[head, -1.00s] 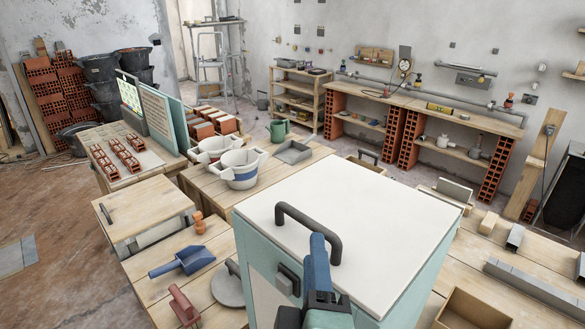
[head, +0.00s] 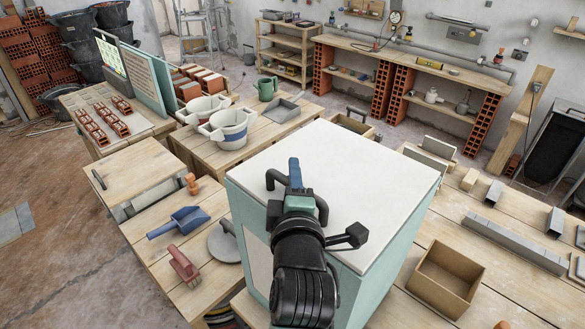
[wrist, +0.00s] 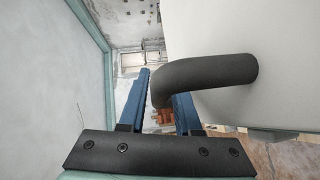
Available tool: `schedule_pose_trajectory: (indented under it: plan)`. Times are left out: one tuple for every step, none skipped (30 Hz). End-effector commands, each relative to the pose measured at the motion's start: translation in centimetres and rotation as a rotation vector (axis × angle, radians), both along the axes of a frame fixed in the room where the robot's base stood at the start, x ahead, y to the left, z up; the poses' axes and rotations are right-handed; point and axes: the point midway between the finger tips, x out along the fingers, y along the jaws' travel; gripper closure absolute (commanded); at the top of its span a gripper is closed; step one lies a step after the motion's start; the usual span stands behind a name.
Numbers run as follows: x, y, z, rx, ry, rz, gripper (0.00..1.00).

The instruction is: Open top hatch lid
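The top hatch lid (head: 350,165) is a flat white panel lying level on a pale teal cabinet (head: 375,265). A dark tubular handle (head: 271,180) rises near its left edge, mostly hidden by my arm in the head view. My gripper (head: 295,175), with blue fingers, is at this handle. In the wrist view the lid (wrist: 275,70) fills the right side, and the handle (wrist: 215,72) bends down toward the space between my fingers (wrist: 162,100). The fingers are apart, with background showing between them. The right fingertip is hidden behind the handle; contact cannot be told.
A bench with white buckets (head: 228,128) stands behind the cabinet. A blue scoop (head: 182,220) and a red tool (head: 184,266) lie on the left bench. A cardboard-coloured box (head: 444,277) and metal profiles (head: 518,242) are on the right bench. Space above the lid is clear.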

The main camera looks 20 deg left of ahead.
Motion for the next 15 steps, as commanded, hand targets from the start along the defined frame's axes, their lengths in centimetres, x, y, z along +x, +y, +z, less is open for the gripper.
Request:
schedule_pose_trajectory:
  plan:
    - [0.25, 0.13, 0.03, 0.000, 0.000, 0.000, 0.68]
    - [0.35, 0.17, 0.00, 0.000, 0.000, 0.000, 0.68]
    - [0.44, 0.22, -0.01, 0.000, 0.000, 0.000, 0.68]
    - [0.49, 0.25, -0.03, 0.000, -0.001, 0.000, 0.68]
    - [0.53, 0.26, -0.05, 0.000, -0.001, 0.000, 0.68]
    - [0.55, 0.27, -0.07, 0.000, -0.001, 0.000, 0.68]
    - [0.55, 0.27, -0.08, 0.000, -0.001, 0.000, 0.68]
    - [0.55, 0.27, -0.09, 0.000, -0.001, 0.000, 0.68]
    - [0.55, 0.27, -0.09, 0.000, -0.001, 0.000, 0.68]
    - [0.54, 0.26, -0.09, 0.000, -0.001, 0.000, 0.68]
    - [0.54, 0.27, -0.09, 0.000, -0.001, 0.000, 0.68]
    - [0.53, 0.26, -0.09, 0.000, -0.001, 0.000, 0.70]
    - [0.53, 0.26, -0.09, 0.000, -0.001, 0.000, 0.75]
    - [0.53, 0.26, -0.10, 0.000, 0.000, 0.000, 0.81]
    - [0.53, 0.25, -0.09, 0.000, 0.000, 0.000, 0.88]
